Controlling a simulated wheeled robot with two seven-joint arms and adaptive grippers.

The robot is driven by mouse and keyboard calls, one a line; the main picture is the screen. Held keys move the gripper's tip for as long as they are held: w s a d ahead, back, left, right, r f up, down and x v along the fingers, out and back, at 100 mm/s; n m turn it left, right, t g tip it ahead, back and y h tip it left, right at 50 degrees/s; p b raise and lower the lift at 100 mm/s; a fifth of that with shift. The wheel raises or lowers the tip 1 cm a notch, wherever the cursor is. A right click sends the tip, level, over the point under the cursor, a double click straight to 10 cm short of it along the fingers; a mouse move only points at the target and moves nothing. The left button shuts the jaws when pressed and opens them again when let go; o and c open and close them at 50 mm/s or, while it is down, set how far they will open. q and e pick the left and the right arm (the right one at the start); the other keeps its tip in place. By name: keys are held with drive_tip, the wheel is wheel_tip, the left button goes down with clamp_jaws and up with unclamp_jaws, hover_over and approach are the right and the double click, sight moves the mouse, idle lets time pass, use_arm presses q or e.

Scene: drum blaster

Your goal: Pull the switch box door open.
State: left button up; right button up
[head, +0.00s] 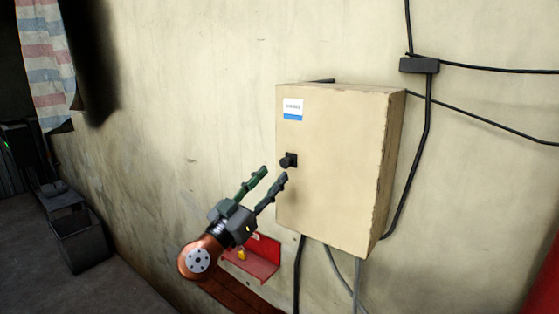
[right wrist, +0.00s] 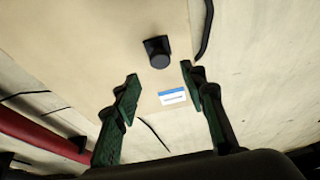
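The switch box (head: 330,190) is a beige metal cabinet on the wall, with its door shut. A black knob (head: 289,160) sticks out near the left edge of the door, below a white and blue label (head: 292,109). My right gripper (head: 275,173) is open and empty, just below and left of the knob. In the right wrist view the knob (right wrist: 157,51) lies ahead of the two open green fingers (right wrist: 160,85), apart from them. The box face (right wrist: 110,40) fills the upper middle there. My left gripper is not in view.
A small red bracket (head: 258,262) is on the wall below my right gripper. Black cables (head: 428,150) and a junction block (head: 419,65) are right of the box. A striped cloth (head: 47,60) and a dark bin (head: 80,240) are at the left.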

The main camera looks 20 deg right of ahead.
sight(283, 164)
drive_tip(key=p+x, duration=0.1)
drive_tip(key=x, duration=0.3)
drive_tip(key=shift+w+d+p, duration=0.3)
drive_tip(key=shift+p, duration=0.05)
drive_tip(key=shift+w+d+r, duration=0.1)
drive_tip(key=shift+w+d, duration=0.05)
drive_tip(key=shift+d, duration=0.1)
drive_tip(key=shift+w+d, duration=0.1)
drive_tip(key=shift+w, duration=0.1)
drive_tip(key=shift+c, duration=0.4)
drive_tip(key=shift+s, duration=0.1)
drive_tip(key=c, duration=0.8)
clamp_jaws()
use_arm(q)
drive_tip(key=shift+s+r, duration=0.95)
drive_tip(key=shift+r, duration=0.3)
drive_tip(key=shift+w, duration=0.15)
